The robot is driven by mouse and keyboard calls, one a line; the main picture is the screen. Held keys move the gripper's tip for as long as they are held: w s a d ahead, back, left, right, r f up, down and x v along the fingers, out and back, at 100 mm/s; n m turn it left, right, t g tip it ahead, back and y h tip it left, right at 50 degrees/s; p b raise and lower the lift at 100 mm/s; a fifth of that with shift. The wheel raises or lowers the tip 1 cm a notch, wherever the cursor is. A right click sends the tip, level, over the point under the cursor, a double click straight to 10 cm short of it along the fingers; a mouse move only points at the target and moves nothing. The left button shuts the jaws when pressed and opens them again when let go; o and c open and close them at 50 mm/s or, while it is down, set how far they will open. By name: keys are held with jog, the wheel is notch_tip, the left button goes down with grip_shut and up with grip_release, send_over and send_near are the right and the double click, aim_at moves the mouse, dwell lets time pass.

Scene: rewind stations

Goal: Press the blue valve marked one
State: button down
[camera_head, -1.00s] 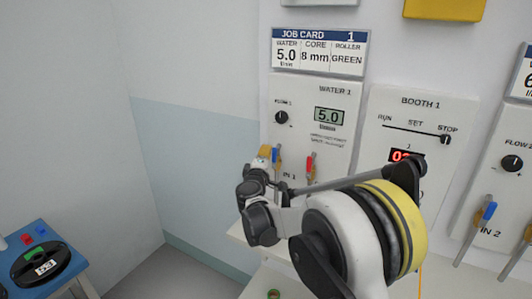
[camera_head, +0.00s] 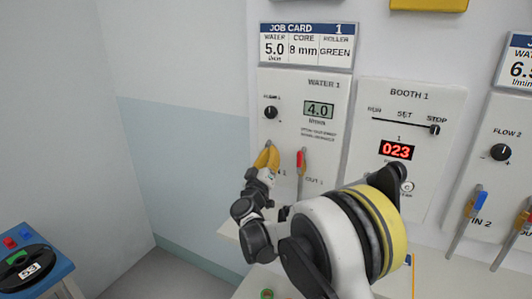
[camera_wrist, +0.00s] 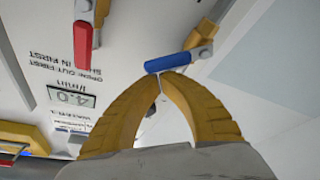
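The blue valve handle (camera_wrist: 176,62) is on its brass fitting at the upper middle of the wrist view. It lies nearly crosswise to the red handle. My gripper (camera_wrist: 160,77) has its yellow fingertips together at the blue handle's near edge; I cannot tell whether they touch it. In the head view my gripper (camera_head: 267,156) is at the lower left of the WATER 1 panel (camera_head: 285,82) and hides the blue handle and most of its IN 1 label. The panel's display (camera_head: 319,110) reads 4.0.
The red OUT 1 valve (camera_head: 300,160) is just right of my gripper; its handle also shows in the wrist view (camera_wrist: 83,42). The BOOTH 1 panel (camera_head: 442,112) and a second blue valve (camera_head: 478,202) stand further right. The wall at left is clear.

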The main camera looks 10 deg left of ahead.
jog(key=shift+s+d+f+m+h+b, duration=0.1)
jog(key=shift+d+f+m+h+b, duration=0.3)
jog(key=shift+m, duration=0.95)
jog(key=shift+s+d+f+m+h+b, duration=0.2)
jog(key=shift+d+f+m+h, duration=0.4)
jog(key=shift+m, duration=0.8)
jog(key=shift+s+d+f+m+h+b, duration=0.1)
jog(key=shift+d+f+m+h+b, duration=0.2)
jog(key=shift+f+m+h, duration=0.7)
jog(key=shift+r+m+y, duration=0.3)
jog(key=shift+r+m, duration=0.05)
jog(key=shift+r, duration=0.15)
jog(key=s+a+p, duration=0.2)
jog(key=s+p, duration=0.2)
jog(key=s, duration=0.5)
jog(key=shift+a+r+p, duration=0.2)
jog(key=shift+a+p, duration=0.1)
